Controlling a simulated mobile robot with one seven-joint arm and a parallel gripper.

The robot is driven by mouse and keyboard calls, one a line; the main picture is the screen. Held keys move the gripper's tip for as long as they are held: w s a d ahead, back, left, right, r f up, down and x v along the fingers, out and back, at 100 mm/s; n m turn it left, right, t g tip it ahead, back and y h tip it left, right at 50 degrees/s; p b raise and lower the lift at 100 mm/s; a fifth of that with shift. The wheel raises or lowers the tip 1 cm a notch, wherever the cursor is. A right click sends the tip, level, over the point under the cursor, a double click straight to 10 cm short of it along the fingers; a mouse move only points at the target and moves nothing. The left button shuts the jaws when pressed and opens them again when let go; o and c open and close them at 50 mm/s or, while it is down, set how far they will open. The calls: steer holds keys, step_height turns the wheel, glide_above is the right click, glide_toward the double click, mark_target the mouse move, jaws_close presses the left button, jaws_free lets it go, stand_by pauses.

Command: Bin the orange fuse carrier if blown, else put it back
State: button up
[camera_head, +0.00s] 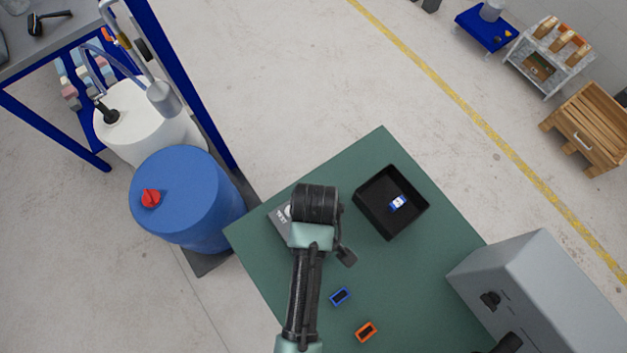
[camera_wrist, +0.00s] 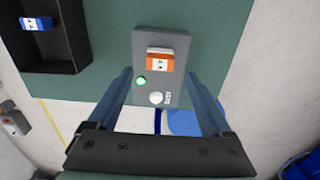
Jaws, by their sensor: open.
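The orange fuse carrier (camera_wrist: 160,62) sits on the grey tester (camera_wrist: 172,44) in the wrist view, its top face pale. Below it on the tester are a bright green lamp (camera_wrist: 141,80) and a round white button (camera_wrist: 156,98). My gripper (camera_wrist: 160,74) is open and empty, its fingers apart on either side of the tester. In the head view my arm hides the carrier and most of the tester (camera_head: 279,225). An orange holder (camera_head: 366,332) with a dark hollow centre lies on the green table. The black bin (camera_head: 370,190) holds a blue fuse carrier (camera_head: 398,203).
A blue holder (camera_head: 340,296) with a dark centre lies near the orange one. A grey cabinet (camera_head: 530,275) stands at the table's right. A blue drum (camera_head: 185,195) stands beyond its left edge. The green table (camera_head: 385,148) is bare around the bin.

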step_height(320, 180, down, 6)
steer(key=b, duration=0.2)
steer(key=shift+r+b, duration=0.2)
steer(key=shift+b, duration=0.15)
steer(key=shift+r+p, duration=0.1)
steer(key=shift+p, duration=0.55)
stand_by(0.7)
jaws_close()
stand_by(0.5)
steer(key=shift+r+p, duration=2.95)
